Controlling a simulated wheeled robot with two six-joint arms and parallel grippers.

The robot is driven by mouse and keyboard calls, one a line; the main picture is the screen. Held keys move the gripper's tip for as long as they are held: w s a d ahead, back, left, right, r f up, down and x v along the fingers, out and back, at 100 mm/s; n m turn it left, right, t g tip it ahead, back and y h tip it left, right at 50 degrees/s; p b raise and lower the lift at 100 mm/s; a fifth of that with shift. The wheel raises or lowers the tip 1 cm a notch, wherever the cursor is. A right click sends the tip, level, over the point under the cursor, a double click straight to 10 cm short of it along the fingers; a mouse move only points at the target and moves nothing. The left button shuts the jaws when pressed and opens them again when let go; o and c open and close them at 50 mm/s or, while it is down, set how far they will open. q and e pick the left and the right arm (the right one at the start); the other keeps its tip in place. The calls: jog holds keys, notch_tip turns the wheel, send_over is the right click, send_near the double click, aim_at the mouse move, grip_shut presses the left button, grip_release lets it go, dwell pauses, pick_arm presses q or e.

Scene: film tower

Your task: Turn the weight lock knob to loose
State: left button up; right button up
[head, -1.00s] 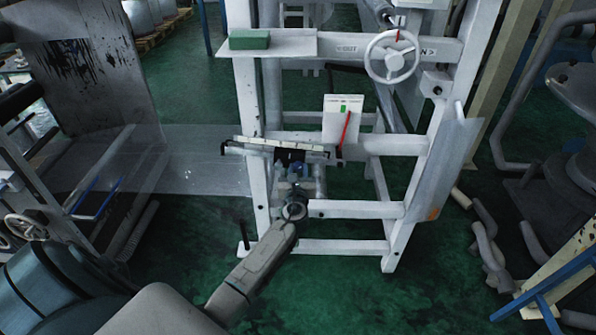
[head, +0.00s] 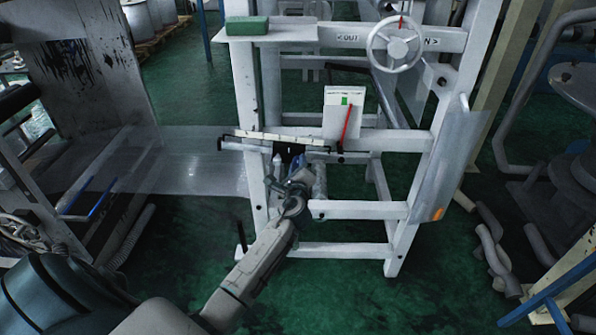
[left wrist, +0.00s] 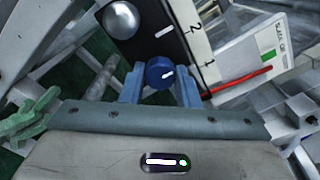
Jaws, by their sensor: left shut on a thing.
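The weight lock knob (left wrist: 159,72) is round and blue, with a short white mark pointing to the right and slightly up in the left wrist view. My left gripper (left wrist: 159,88) is shut on it, with one blue-grey finger on each side. In the head view my left gripper (head: 299,176) is at the white frame, below the ruled bar; the knob cannot be made out there. The knob sits by a black block with a silver round head (left wrist: 121,20) and a white scale strip (left wrist: 195,45) with digits. My right gripper is not in view.
A white card with a green mark (head: 343,97) and a red lever (head: 346,126) stand right of the gripper. A handwheel (head: 397,44) is on the upper frame. A clear film web (head: 200,160) runs in from the left. Green floor (head: 190,235) lies open below.

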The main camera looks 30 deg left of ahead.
pick_arm(q)
jog(key=shift+n+b, duration=2.7)
jog(key=shift+n, duration=1.5)
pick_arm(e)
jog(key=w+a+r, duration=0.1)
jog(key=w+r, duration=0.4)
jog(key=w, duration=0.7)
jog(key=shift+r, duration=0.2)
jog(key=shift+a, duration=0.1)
pick_arm(q)
jog(key=o, duration=1)
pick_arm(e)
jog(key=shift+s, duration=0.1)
pick_arm(q)
jog(key=shift+b+v, duration=0.55)
jog(key=shift+v, duration=4.85)
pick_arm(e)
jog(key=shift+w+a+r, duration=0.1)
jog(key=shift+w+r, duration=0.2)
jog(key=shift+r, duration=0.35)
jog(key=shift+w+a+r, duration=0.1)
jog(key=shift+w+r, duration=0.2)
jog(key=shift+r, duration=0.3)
